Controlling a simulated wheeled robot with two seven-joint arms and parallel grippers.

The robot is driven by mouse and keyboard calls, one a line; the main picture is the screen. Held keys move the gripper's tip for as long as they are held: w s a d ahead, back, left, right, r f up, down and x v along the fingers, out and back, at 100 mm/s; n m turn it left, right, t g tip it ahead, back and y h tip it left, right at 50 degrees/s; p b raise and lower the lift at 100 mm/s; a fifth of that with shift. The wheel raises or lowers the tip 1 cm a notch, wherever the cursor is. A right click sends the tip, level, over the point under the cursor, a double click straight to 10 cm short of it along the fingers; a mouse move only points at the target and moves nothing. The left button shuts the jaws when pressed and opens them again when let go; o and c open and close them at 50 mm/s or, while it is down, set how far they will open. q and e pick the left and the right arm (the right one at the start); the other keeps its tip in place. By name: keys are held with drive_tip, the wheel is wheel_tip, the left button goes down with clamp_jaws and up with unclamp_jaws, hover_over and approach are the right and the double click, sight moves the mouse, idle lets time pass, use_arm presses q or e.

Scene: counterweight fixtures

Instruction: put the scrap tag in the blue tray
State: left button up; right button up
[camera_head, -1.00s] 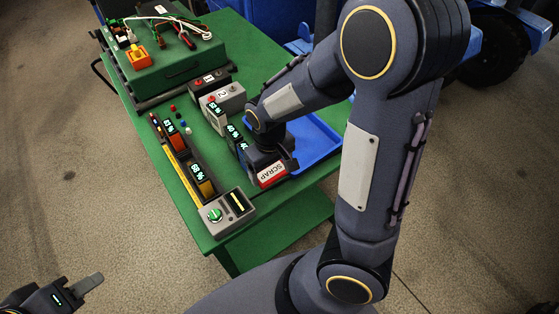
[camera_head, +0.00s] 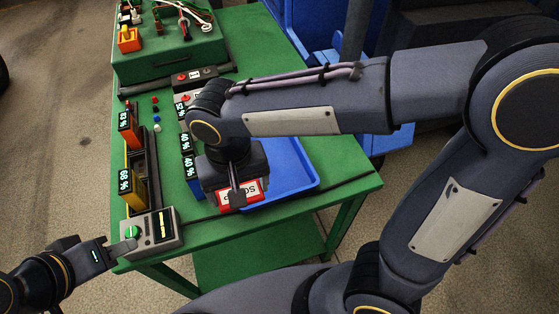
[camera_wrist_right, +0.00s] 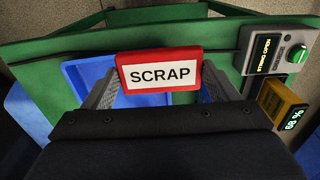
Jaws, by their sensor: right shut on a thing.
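The red-framed SCRAP tag (camera_head: 252,187) is held between the fingers of my right gripper (camera_head: 236,197). In the right wrist view the tag (camera_wrist_right: 160,74) sits upright and face-on between both fingers (camera_wrist_right: 160,90). The blue tray (camera_head: 292,172) lies on the green table, partly hidden behind my right arm and the tag. The tag overlaps the tray's near left part; its height over the tray is unclear. The tray (camera_wrist_right: 82,75) also shows behind the tag in the wrist view. My left gripper (camera_head: 124,247) is by the control box; its finger opening does not show.
The control box (camera_head: 160,232) with a green knob (camera_head: 132,232) and lit display stands at the table's near left corner. Yellow (camera_head: 131,188) and orange (camera_head: 128,128) modules stand in a rail behind it. More modules (camera_head: 186,142) stand beside my right wrist. A green case (camera_head: 170,55) is at the back.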

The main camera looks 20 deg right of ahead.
drive_tip(key=w+d+f, duration=0.4)
drive_tip(key=w+d, duration=0.2)
hover_over(271, 180)
drive_tip(key=f, duration=0.4)
drive_tip(key=shift+s+a+f+p, duration=0.2)
drive_tip(key=shift+s+a+p, duration=0.05)
drive_tip(key=shift+a+p, duration=0.05)
drive_tip(key=shift+w+d+f, duration=0.1)
drive_tip(key=shift+d+f, duration=0.05)
drive_tip(key=shift+f, duration=0.1)
drive_tip(key=shift+w+d+f, duration=0.1)
drive_tip(key=shift+f, duration=0.85)
drive_tip(key=shift+w+d+f, duration=0.1)
drive_tip(key=shift+f, duration=0.8)
drive_tip(key=shift+f, duration=0.15)
drive_tip(key=o, duration=0.9)
